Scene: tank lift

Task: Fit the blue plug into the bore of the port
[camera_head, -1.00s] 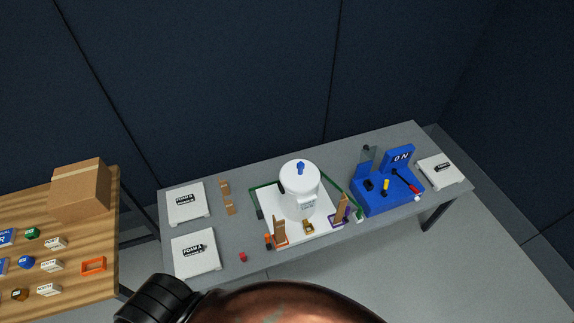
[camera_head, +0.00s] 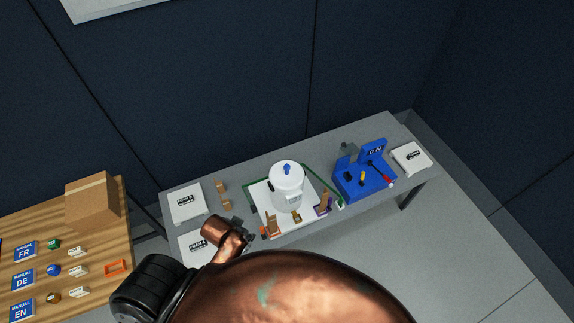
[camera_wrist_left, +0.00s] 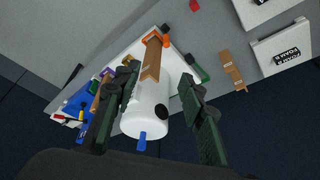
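A white tank (camera_head: 287,190) stands upright on a white board on the grey table, with a blue plug-like piece (camera_head: 287,169) on its top. In the left wrist view the blue piece (camera_wrist_left: 142,141) sticks out of the tank's top end. A dark round spot (camera_wrist_left: 162,112) on the tank's side may be the port; its bore cannot be made out. My left gripper (camera_wrist_left: 160,110) is open and empty, its two dark fingers far apart, with the tank in view between them but apart. In the head view a dark gripper (camera_head: 248,238) shows left of the tank, beyond a copper wrist. My right gripper is not in view.
Orange-footed (camera_head: 272,223) and purple-footed (camera_head: 323,204) brown pieces stand in front of the tank. A blue station (camera_head: 364,184) is at right. White foam boxes (camera_head: 187,202) lie at left. A wooden table (camera_head: 110,238) holds a carton and manuals. My copper arm covers the lower middle.

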